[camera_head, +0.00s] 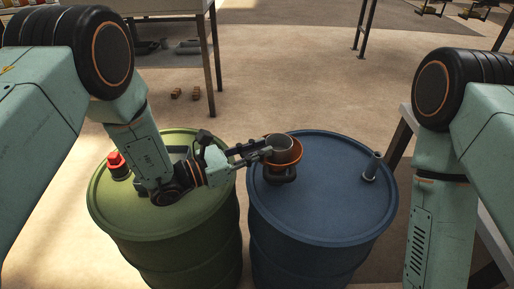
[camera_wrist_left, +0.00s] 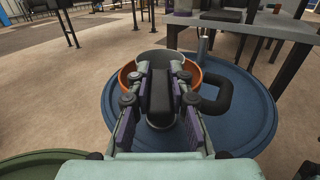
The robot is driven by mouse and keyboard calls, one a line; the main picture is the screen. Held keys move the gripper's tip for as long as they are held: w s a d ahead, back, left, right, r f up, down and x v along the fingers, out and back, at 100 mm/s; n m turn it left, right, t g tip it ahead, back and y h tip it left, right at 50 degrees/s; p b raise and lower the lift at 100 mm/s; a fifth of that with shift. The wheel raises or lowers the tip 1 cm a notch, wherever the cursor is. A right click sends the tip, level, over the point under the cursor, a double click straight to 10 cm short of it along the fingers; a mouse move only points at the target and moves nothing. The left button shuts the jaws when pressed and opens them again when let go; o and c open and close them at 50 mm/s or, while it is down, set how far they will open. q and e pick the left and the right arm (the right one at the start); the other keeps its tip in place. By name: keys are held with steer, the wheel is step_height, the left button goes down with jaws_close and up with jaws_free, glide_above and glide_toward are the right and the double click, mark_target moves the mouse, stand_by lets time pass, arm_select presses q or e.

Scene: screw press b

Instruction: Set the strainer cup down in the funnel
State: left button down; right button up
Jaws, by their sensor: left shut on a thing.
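The grey strainer cup (camera_head: 279,142) is at the mouth of the orange funnel (camera_head: 291,157), with its rim a little above the funnel's rim in the head view. I cannot tell whether it rests on the funnel or hangs just above it. The funnel stands on the blue barrel and has a black loop handle (camera_wrist_left: 217,92). My left gripper (camera_head: 262,153) reaches in from the left and is shut on the cup's dark handle (camera_wrist_left: 160,92). In the left wrist view the fingers hide much of the cup and funnel. My right gripper is out of view.
The blue barrel (camera_head: 325,205) has a short grey pipe (camera_head: 372,166) on its right side. The green barrel (camera_head: 190,225) stands close at left, with a red-capped part (camera_head: 117,163) on top. A table stands at the right edge, partly behind my right arm.

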arm_select(q)
steer(key=shift+f, duration=0.2)
steer(key=c, duration=1.1)
jaws_free()
steer(key=shift+c, duration=0.2)
steer(key=v, duration=1.2)
